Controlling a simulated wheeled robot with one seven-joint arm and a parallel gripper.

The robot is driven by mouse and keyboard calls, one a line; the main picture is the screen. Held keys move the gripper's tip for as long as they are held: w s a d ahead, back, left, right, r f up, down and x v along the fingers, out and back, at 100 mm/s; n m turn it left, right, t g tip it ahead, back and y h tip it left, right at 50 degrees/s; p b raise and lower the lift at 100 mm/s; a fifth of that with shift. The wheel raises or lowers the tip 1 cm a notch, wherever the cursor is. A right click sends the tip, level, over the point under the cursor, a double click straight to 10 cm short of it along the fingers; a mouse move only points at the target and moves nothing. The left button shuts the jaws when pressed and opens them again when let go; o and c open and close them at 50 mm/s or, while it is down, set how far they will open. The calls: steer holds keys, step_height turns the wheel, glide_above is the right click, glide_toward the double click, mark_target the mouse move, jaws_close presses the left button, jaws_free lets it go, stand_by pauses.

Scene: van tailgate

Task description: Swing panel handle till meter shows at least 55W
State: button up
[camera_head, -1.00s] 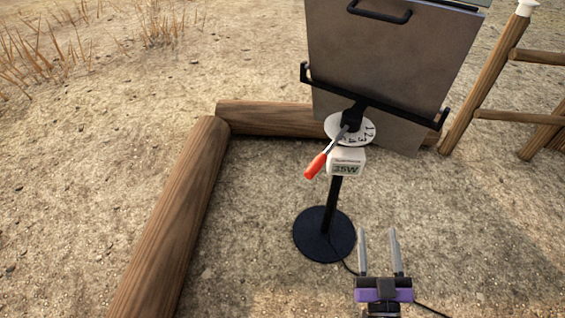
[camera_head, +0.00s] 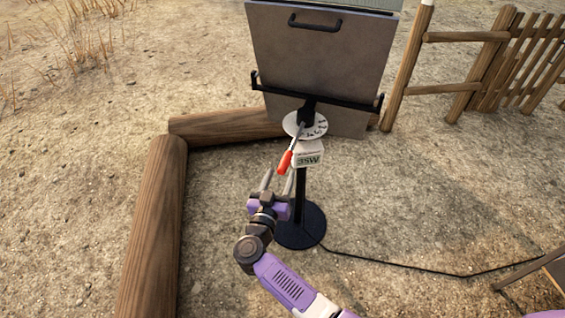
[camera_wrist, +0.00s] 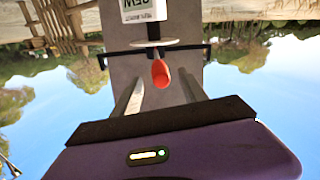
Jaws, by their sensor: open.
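The panel (camera_head: 315,60) stands tilted on a black post with a round base (camera_head: 300,226). A handle with a red grip (camera_head: 285,162) sticks out from the numbered white dial (camera_head: 304,125) toward the lower left. The white meter (camera_head: 308,157) below the dial reads 35W. My gripper (camera_head: 278,181) is open and empty, just below and left of the red grip, its fingers pointing up toward it. In the wrist view the red grip (camera_wrist: 160,74) shows beyond and between the two open fingers (camera_wrist: 160,97), and I see no contact.
Logs (camera_head: 155,230) lie on the ground to the left and behind the stand. A wooden fence (camera_head: 470,65) stands at the back right. A black cable (camera_head: 400,267) runs right from the base. Sandy ground around the post is open.

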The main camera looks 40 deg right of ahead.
mark_target(285, 162)
steer(key=b+x, duration=0.1)
steer(key=x, duration=0.5)
steer(key=shift+w+d, duration=0.1)
steer(key=shift+d, duration=0.1)
jaws_close()
stand_by(1.2)
